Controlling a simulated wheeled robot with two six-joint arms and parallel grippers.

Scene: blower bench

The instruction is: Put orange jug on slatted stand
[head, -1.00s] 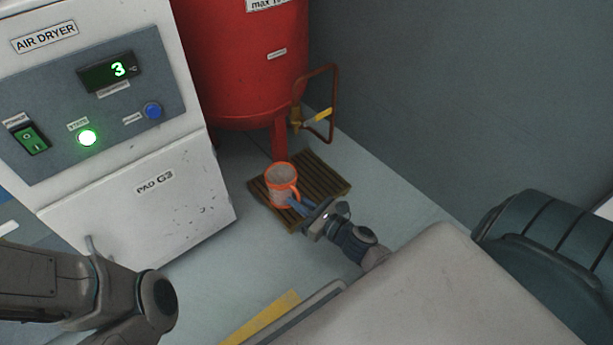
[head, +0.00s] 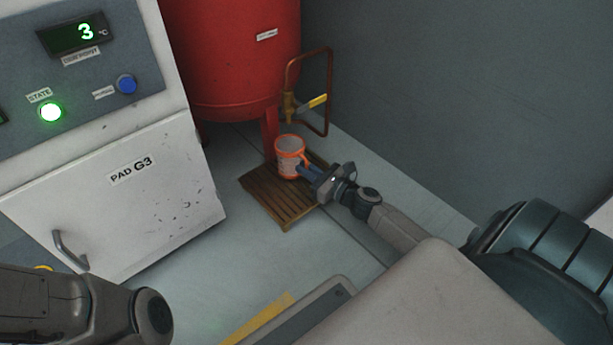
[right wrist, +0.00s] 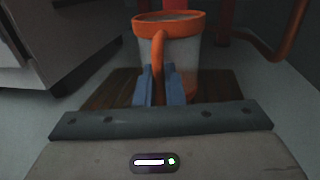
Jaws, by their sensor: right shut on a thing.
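The orange jug (head: 289,152) is grey-white with an orange rim, base band and handle. It is upright at the back part of the slatted wooden stand (head: 270,202), near the red tank's leg. My right gripper (head: 305,172) is shut on the jug's handle from the right. The right wrist view shows the jug (right wrist: 184,52) upright, with its orange handle between the blue fingers (right wrist: 160,88). Whether the jug's base touches the slats I cannot tell. My left arm is at the lower left of the head view, its gripper out of frame.
The red tank (head: 235,60) stands behind the stand, with a copper pipe and yellow-handled valve (head: 312,104) at its right. The white air dryer (head: 120,190) is at the left. Clear floor lies in front of the stand.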

